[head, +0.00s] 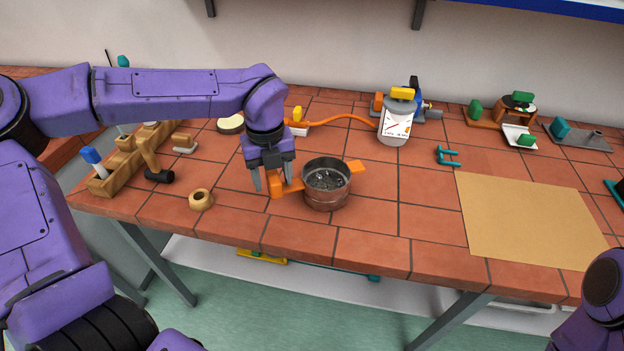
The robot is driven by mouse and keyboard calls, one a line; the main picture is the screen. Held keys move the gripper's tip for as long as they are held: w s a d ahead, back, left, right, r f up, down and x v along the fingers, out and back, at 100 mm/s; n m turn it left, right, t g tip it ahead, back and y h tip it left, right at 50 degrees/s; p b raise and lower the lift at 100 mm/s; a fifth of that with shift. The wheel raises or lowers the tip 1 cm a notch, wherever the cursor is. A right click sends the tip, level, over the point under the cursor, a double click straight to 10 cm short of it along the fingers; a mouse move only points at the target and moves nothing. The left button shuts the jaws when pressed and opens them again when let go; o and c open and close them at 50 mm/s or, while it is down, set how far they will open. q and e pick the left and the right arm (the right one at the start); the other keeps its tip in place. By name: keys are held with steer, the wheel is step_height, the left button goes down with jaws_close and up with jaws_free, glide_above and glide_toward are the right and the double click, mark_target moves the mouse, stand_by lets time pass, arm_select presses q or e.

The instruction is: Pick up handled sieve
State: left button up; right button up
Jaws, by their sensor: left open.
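The handled sieve (327,197) is a round metal pan with a dark meshed inside and orange handles on its left and right sides. It sits upright on the tiled bench, near the front edge. My left gripper (270,188) points down at its left side, with the fingers apart around or just beside the left orange handle. I cannot tell whether the fingers touch the handle. The right orange handle (356,167) is free. Of my right arm only a purple part shows at the lower right corner, and its gripper is out of the picture.
A wooden ring (201,199), a mallet (152,160) and a wooden rack (112,178) are to the left. A white labelled bottle (396,122) with an orange hose stands behind. A tan mat (525,215) lies to the right. Tiles right of the sieve are clear.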

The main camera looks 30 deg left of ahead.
arm_select(q)
steer(key=shift+w, duration=0.1)
jaws_close()
